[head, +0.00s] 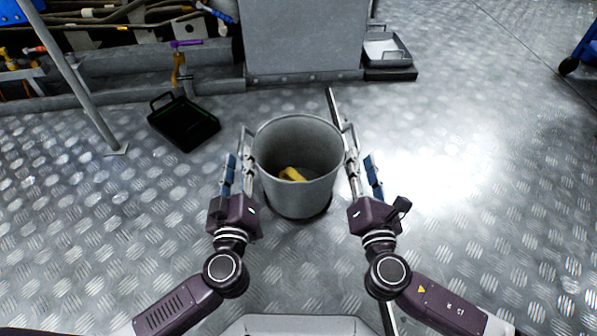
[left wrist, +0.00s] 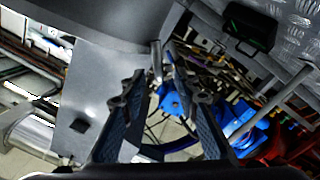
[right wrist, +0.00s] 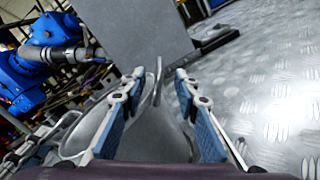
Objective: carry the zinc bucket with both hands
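The zinc bucket (head: 300,195) stands upright on the floor in the middle of the head view, with a yellow object (head: 292,174) inside it. It has a handle on its left side and another (head: 348,132) on its right. My left gripper (head: 238,158) is at the left side of the bucket; in the left wrist view its fingers are apart with a metal bar (left wrist: 157,58) showing between them. My right gripper (head: 359,158) is at the right side; in the right wrist view its fingers are apart around the line of the handle (right wrist: 158,80). Contact with the handles cannot be told.
A black tray (head: 184,122) lies at the left and a grey tray (head: 386,50) at the back right. A grey cabinet (head: 303,40) stands behind the bucket. A slanted pole (head: 75,85) meets the floor at the left. The tread-plate floor (head: 500,190) at the right is clear.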

